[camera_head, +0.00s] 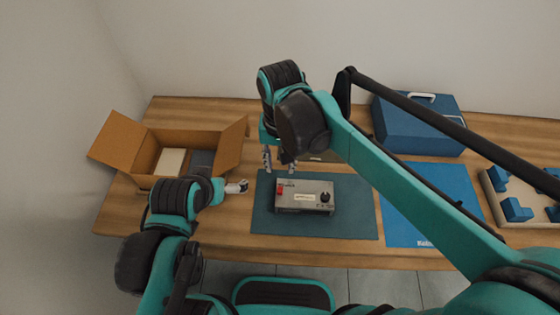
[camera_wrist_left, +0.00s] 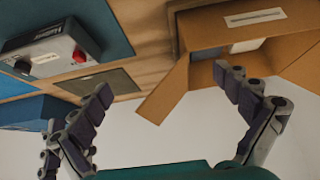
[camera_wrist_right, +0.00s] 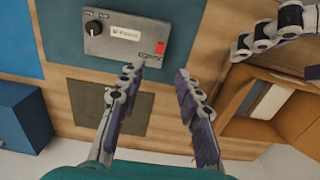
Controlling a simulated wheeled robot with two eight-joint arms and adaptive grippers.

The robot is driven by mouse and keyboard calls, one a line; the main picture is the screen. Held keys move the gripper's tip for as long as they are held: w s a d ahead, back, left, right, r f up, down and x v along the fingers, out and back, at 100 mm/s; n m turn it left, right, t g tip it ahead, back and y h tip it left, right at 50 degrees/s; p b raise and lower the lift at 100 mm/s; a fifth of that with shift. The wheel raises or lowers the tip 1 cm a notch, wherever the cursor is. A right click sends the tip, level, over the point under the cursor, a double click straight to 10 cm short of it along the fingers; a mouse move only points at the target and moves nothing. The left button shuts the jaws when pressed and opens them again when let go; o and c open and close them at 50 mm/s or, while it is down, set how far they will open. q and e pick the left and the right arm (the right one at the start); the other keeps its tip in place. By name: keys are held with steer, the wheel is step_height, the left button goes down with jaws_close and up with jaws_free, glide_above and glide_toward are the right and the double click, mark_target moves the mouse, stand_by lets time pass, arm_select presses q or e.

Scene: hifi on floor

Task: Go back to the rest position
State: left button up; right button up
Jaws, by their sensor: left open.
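My left gripper (camera_head: 238,187) is low at the front of the table, between the cardboard box and the dark mat. Its fingers are spread apart and empty in the left wrist view (camera_wrist_left: 165,95). My right gripper (camera_head: 279,163) points down behind the grey device. Its fingers are apart with nothing between them in the right wrist view (camera_wrist_right: 160,80). The grey device (camera_head: 290,203), with a black knob and a red switch, lies on the dark teal mat (camera_head: 345,225). In the right wrist view my right fingertips overlap the device's edge; I cannot tell if they touch.
An open cardboard box (camera_head: 231,150) holding a pale item and a dark one stands at the left. A blue case (camera_head: 415,125) is at the back right. A blue mat (camera_head: 405,225) and a tray with blue blocks (camera_head: 493,211) lie at the right.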

steer(key=s+d+f+t, duration=0.1)
steer(key=s+d+t, duration=0.1)
steer(key=d, duration=0.8)
steer(key=s+d+f+t, duration=0.2)
steer(key=d+t, duration=0.3)
steer(key=d, duration=0.5)
steer(key=shift+s+d+f, duration=0.15)
steer(key=shift+s+d, duration=0.2)
steer(key=shift+s, duration=0.05)
stand_by(2.8)
